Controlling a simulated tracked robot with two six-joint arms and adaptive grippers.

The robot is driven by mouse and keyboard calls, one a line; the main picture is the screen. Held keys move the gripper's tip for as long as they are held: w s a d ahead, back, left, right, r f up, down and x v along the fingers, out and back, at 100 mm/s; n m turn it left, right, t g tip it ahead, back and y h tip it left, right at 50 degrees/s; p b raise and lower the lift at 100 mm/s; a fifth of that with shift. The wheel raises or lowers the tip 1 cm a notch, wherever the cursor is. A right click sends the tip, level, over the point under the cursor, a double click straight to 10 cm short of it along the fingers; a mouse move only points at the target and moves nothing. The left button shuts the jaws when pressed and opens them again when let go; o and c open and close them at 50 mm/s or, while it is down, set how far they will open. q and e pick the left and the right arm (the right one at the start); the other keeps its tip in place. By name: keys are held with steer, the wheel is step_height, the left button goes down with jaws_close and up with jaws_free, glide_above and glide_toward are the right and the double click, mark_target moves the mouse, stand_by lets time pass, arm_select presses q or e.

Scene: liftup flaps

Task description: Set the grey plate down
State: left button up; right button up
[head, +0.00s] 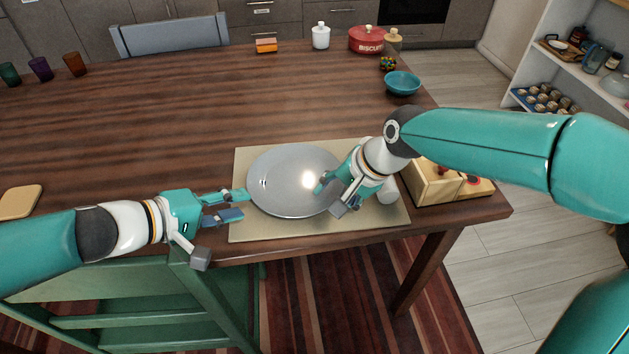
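The round grey plate (285,188) is over the beige mat (375,212) near the table's front edge. It looks level, but I cannot tell whether it rests on the mat or sits just above it. My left gripper (240,205) is at the plate's left rim with its two fingers apart and nothing visible between them. Its upper fingertip reaches the rim in the picture. My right gripper (329,196) is at the plate's right side, with one finger over the plate's surface. The wrist hides part of the right rim, so its grip is unclear.
A pale wooden box (430,186) stands right of the mat. A white rounded object (388,192) shows beside my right wrist. A teal bowl (402,83) is farther back. A green chair (150,300) stands at the front. The table's middle left is clear.

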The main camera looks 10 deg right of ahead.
arm_select(q)
steer(key=a+r, duration=0.1)
steer(key=s+a+r, duration=0.1)
steer(key=shift+a+r, duration=0.15)
steer(key=shift+r, duration=0.15)
steer(key=shift+s+a+r, duration=0.15)
steer(key=shift+r, duration=0.15)
arm_select(e)
steer(key=shift+r, duration=0.25)
arm_select(q)
steer(key=shift+r, duration=0.1)
arm_select(e)
steer(key=v, duration=0.7)
steer(key=shift+d+r, duration=0.1)
steer(key=shift+r, duration=0.05)
